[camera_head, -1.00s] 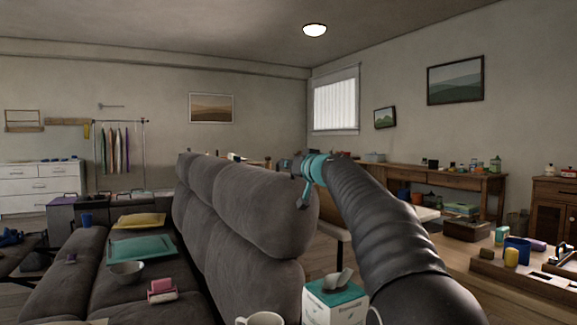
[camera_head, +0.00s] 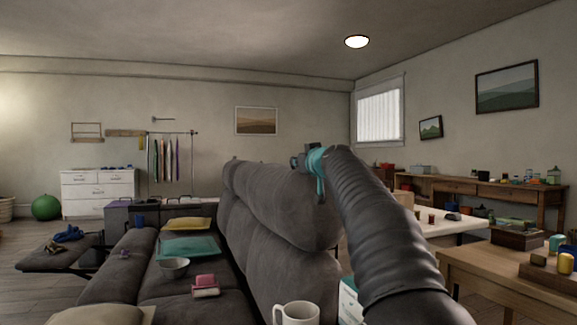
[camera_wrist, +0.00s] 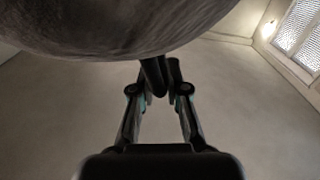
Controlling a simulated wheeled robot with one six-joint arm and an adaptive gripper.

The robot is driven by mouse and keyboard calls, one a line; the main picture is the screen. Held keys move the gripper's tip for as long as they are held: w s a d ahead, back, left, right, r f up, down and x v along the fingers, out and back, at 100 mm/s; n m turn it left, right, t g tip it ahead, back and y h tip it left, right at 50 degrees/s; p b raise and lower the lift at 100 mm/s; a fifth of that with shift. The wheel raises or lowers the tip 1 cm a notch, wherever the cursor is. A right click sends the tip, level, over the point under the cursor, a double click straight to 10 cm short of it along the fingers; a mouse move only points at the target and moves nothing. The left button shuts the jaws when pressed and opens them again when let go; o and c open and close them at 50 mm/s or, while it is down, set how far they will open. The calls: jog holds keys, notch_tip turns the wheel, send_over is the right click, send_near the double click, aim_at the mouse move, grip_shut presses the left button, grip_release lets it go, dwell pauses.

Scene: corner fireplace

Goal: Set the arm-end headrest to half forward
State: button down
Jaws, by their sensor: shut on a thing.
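The dark grey sofa (camera_head: 305,280) stands in the middle, seen along its length, with a row of padded headrests along its top. The nearest headrest (camera_head: 290,205) is a plump grey cushion, upright or nearly so; I cannot tell its exact tilt. My gripper (camera_head: 311,160) is at its top rear edge, partly hidden by my arm. In the wrist view the grey cushion (camera_wrist: 110,30) fills the top, and my gripper's fingers (camera_wrist: 159,80) are drawn close together right under its edge, shut on it. The exact contact is hidden.
A white mug (camera_head: 297,314) stands close in front. Wooden tables (camera_head: 500,275) stand on the right. Floor is open at the left.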

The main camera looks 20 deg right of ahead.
jog(key=shift+d+f, duration=0.1)
jog(key=c, duration=1.2)
grip_release()
jog(key=shift+s, duration=0.1)
jog(key=s, duration=1.1)
jog(key=shift+s+d, duration=0.3)
jog(key=shift+s, duration=0.1)
